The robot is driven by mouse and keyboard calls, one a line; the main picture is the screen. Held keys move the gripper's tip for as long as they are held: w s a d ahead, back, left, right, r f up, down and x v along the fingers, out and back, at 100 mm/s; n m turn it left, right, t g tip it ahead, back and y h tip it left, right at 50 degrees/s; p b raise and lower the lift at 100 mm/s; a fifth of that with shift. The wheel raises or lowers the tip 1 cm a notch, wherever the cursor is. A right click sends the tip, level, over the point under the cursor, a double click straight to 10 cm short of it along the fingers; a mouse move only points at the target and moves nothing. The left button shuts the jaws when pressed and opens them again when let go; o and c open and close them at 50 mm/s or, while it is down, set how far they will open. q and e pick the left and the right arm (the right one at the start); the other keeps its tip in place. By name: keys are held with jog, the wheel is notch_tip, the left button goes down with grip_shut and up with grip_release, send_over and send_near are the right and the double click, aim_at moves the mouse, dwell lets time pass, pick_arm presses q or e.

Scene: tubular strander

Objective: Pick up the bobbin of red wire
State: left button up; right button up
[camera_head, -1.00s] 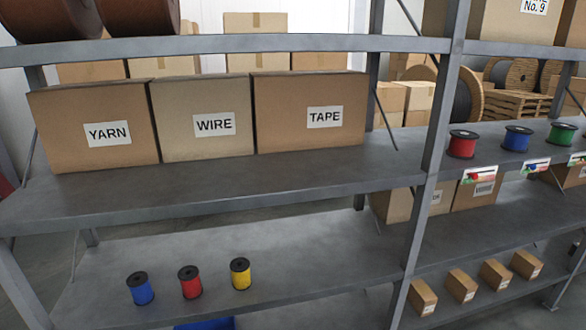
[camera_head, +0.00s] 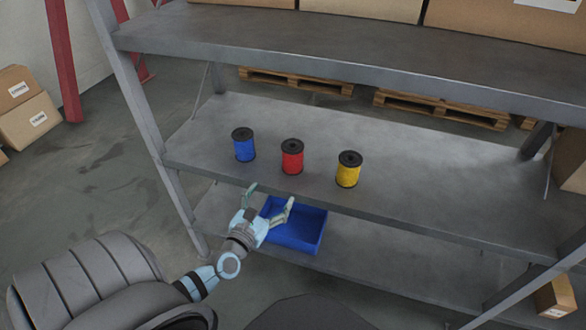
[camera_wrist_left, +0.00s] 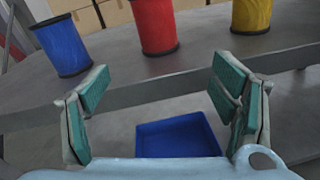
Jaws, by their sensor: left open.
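The bobbin of red wire (camera_head: 292,157) stands upright on the middle shelf, between a blue bobbin (camera_head: 243,145) and a yellow bobbin (camera_head: 348,170). My left gripper (camera_head: 270,193) is open and empty, in front of the shelf edge and short of the red bobbin. In the left wrist view the red bobbin (camera_wrist_left: 155,25) stands beyond the gap between the open fingers (camera_wrist_left: 160,105), apart from them, its top cut off. My right gripper is not in view.
A blue bin (camera_head: 298,232) sits on the lower shelf, below the gripper. The middle shelf's front edge (camera_head: 400,218) lies between gripper and bobbins. A shelf post (camera_head: 150,130) stands at left.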

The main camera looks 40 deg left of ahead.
aim_at(293, 155)
pick_arm(q)
jog(key=w+a+b, duration=0.1)
jog(key=w, duration=0.3)
jog(key=w+a+r+n, duration=0.1)
jog(key=w, duration=0.4)
jog(key=w+a+r+n+b, duration=0.1)
jog(key=w, duration=0.4)
jog(key=shift+a+t+b, duration=0.3)
jog(key=shift+a+b, duration=0.05)
jog(key=shift+w, duration=0.35)
jog(key=shift+s+r, duration=0.1)
jog(key=c, duration=1.3)
jog(key=shift+c, duration=1.3)
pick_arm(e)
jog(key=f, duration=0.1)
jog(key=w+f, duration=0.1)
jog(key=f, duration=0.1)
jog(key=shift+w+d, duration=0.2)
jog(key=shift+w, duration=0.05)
pick_arm(q)
jog(key=shift+r, duration=0.1)
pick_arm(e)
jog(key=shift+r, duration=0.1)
